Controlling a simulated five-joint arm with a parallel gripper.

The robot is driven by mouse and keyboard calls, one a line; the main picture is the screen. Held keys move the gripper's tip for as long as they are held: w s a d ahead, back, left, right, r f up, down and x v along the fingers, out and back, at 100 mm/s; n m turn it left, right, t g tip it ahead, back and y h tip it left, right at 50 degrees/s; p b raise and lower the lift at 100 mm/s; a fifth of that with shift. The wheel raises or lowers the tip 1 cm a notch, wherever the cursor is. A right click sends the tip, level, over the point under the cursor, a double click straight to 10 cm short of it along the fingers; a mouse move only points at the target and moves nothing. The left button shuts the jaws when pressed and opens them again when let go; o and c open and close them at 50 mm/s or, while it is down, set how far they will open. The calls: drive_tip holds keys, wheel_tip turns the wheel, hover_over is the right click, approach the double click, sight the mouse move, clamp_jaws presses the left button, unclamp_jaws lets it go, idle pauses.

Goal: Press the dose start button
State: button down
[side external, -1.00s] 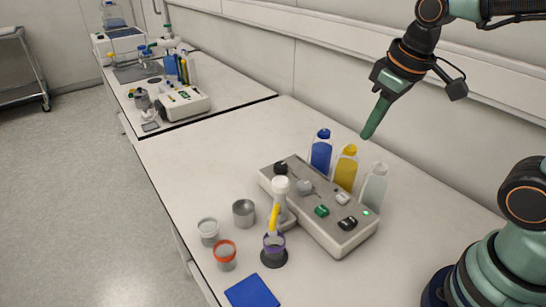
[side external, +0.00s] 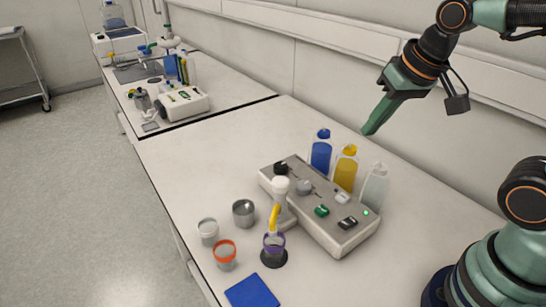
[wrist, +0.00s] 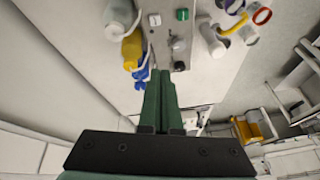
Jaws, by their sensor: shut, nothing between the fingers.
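The grey control console (side external: 325,232) stands on the bench. It carries a green button (side external: 321,211), a black button (side external: 347,223), a black knob (side external: 280,168) and a grey knob (side external: 304,187). No label is readable, so I cannot tell which is the dose start button; the green one also shows at the top of the wrist view (wrist: 182,14). My gripper (side external: 368,131) is shut and empty, its fingers slanting down to the left. It hangs well above the bench, behind and right of the buttons, touching nothing. My fingers also show in the wrist view (wrist: 160,75).
Blue (side external: 321,152), yellow (side external: 346,170) and clear (side external: 375,188) bottles stand behind the console, below my gripper. A white dispenser with a yellow spout (side external: 274,218) stands in front, above a purple-rimmed cup (side external: 274,243). Several cups and a blue pad (side external: 252,292) lie front left.

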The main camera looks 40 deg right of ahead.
drive_tip(key=a+m+g, duration=0.1)
drive_tip(key=a+m, duration=0.1)
drive_tip(key=m, duration=0.1)
drive_tip(key=m+g, duration=0.4)
drive_tip(key=m, duration=0.8)
hover_over(322, 209)
wheel_tip(322, 209, down, 4)
drive_tip(key=shift+w+r, duration=0.1)
wheel_tip(322, 209, down, 14)
drive_tip(key=shift+f, duration=0.1)
drive_tip(key=shift+f, duration=1.05)
drive_tip(key=shift+r, duration=0.1)
wheel_tip(322, 209, up, 15)
drive_tip(key=shift+w+f, duration=0.2)
